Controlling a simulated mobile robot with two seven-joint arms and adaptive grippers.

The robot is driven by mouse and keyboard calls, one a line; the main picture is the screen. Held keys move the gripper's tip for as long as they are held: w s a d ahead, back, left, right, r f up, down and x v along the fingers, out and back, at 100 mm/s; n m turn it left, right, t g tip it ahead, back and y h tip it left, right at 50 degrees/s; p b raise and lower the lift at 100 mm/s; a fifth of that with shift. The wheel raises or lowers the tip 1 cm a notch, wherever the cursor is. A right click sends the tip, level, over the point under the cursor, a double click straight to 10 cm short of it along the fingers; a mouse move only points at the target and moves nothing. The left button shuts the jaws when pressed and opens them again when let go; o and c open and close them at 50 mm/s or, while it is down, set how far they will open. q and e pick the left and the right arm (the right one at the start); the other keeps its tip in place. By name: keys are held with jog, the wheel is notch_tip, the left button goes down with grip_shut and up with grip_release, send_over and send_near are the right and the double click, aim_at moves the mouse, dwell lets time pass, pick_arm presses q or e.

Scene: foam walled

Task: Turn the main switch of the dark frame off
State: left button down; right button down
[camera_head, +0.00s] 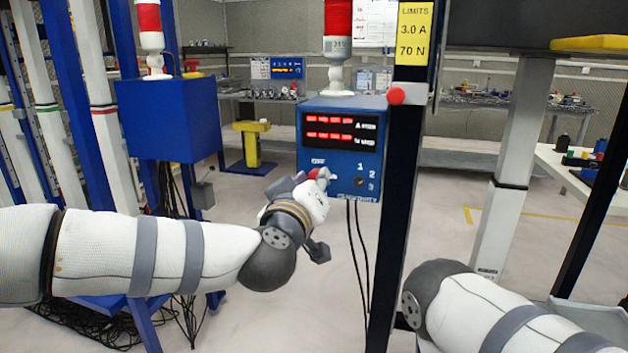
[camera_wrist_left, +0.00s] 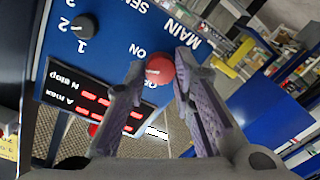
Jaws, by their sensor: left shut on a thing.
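The blue control box (camera_head: 340,118) with lit red displays hangs beside the dark frame's post (camera_head: 398,210). Its main switch is a red knob (camera_wrist_left: 160,69), with MAIN, ON and partly hidden OFF lettering around it in the left wrist view. Its pointing direction cannot be told. In the head view, a bit of the red knob (camera_head: 314,173) shows past my gripper. My left gripper (camera_head: 327,178) is at the box's lower left; in the left wrist view its fingers (camera_wrist_left: 159,66) are shut on the knob from both sides. My right gripper is out of view.
A black selector knob (camera_wrist_left: 85,27) marked 1 and 2 sits on the same panel. A red button (camera_head: 396,95) is on the post above. Another blue box (camera_head: 170,118) stands left. Cables hang below the control box. My right forearm is at lower right.

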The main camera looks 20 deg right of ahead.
pick_arm(q)
jog(key=shift+n+g+h+b, duration=0.3)
jog(key=shift+n+g, duration=0.1)
jog(key=shift+n, duration=5.8)
jog(key=c, duration=1.3)
grip_release()
jog(key=shift+c, duration=0.2)
